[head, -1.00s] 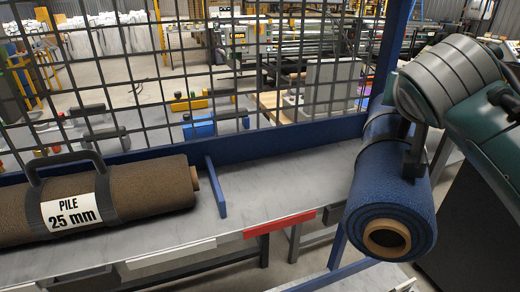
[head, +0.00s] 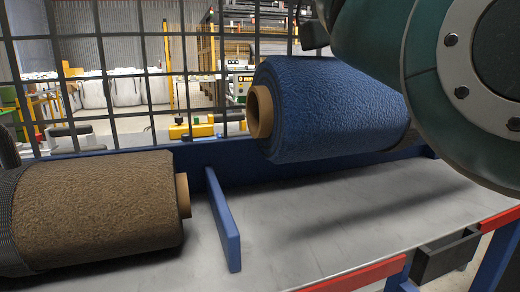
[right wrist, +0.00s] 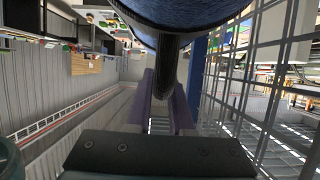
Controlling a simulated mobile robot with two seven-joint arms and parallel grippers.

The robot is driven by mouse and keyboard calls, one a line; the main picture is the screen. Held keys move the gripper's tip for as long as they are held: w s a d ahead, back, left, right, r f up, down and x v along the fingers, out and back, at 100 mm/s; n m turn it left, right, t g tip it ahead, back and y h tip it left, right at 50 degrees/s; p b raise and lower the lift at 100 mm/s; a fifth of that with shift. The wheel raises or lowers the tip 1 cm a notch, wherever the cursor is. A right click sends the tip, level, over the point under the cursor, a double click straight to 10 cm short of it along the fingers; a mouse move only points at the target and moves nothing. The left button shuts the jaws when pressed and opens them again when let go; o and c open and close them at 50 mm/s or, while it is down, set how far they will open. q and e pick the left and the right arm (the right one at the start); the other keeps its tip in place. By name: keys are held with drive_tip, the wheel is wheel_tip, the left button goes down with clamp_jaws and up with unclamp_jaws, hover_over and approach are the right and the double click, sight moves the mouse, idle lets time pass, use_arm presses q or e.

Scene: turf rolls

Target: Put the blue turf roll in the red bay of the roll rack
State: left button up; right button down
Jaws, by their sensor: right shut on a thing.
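The blue turf roll (head: 325,105) hangs level above the shelf of the roll rack (head: 300,245), its cardboard core end (head: 260,112) facing left. Its shadow lies on the bare shelf below. The red bay, marked by a red strip (head: 370,274) on the front edge, is empty, right of the blue divider (head: 224,225). My right gripper (right wrist: 162,105) is shut on the roll's dark handle (right wrist: 168,60), with the roll (right wrist: 185,8) at the top of the wrist view. In the head view my right arm hides this grip. My left gripper is out of view.
A brown turf roll (head: 100,215) lies left of the divider, near the bay. A wire mesh (head: 120,70) stands behind the shelf, above a blue back rail (head: 200,158). A dark box (head: 447,255) hangs at the front edge.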

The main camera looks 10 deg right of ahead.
wheel_tip(320, 180, down, 4)
drive_tip(key=shift+s+f, duration=0.1)
drive_tip(key=shift+f, duration=2.35)
drive_tip(key=c, duration=0.8)
unclamp_jaws()
drive_tip(key=shift+f, duration=0.1)
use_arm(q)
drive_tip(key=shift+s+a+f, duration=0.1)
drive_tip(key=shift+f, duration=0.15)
